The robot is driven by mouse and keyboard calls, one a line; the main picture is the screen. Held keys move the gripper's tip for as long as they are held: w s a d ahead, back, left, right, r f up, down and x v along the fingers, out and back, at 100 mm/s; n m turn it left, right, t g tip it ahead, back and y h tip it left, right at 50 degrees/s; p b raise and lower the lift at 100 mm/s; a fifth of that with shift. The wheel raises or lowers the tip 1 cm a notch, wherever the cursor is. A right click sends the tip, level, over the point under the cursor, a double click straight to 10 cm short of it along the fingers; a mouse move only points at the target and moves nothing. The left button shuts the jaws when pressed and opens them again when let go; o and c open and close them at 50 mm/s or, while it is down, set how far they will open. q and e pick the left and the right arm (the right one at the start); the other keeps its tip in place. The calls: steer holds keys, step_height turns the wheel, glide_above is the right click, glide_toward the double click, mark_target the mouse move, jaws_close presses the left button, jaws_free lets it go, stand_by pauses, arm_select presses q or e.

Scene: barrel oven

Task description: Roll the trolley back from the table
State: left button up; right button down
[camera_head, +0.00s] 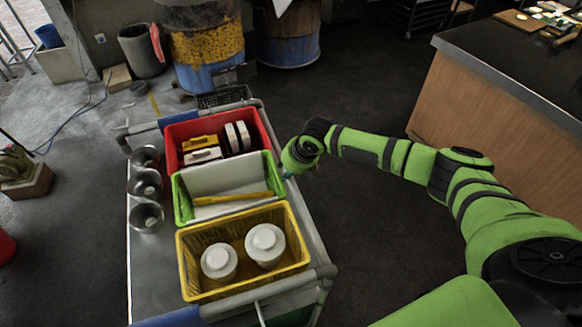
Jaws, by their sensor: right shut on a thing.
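The trolley (155,272) stands in the left middle of the head view, with a grey top and a tubular rail around it. Its top carries a red bin (175,131), a green bin (180,203) and a yellow bin (190,262). My right gripper (289,172) is at the trolley's right side, beside the green bin, shut on the trolley's edge. My own wrist partly hides its fingers, so the exact grip is unclear. The table (520,55), with a dark top and wooden side, is at the right, apart from the trolley. My left gripper is out of view.
Several metal cups (146,185) stand along the trolley's left side. White round containers (265,243) sit in the yellow bin. Barrels (203,50) and a grey bucket (142,50) stand behind the trolley. Dark floor (365,235) lies clear between trolley and table.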

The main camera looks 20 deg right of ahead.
steer(key=shift+w+d+r, duration=0.1)
steer(key=shift+d+r, duration=0.05)
steer(key=shift+d, duration=0.95)
steer(key=shift+a, duration=0.1)
steer(key=c, duration=1)
jaws_free()
steer(key=shift+o, duration=0.5)
steer(key=shift+a, duration=0.15)
steer(key=v, duration=1.2)
steer(key=shift+a, duration=0.1)
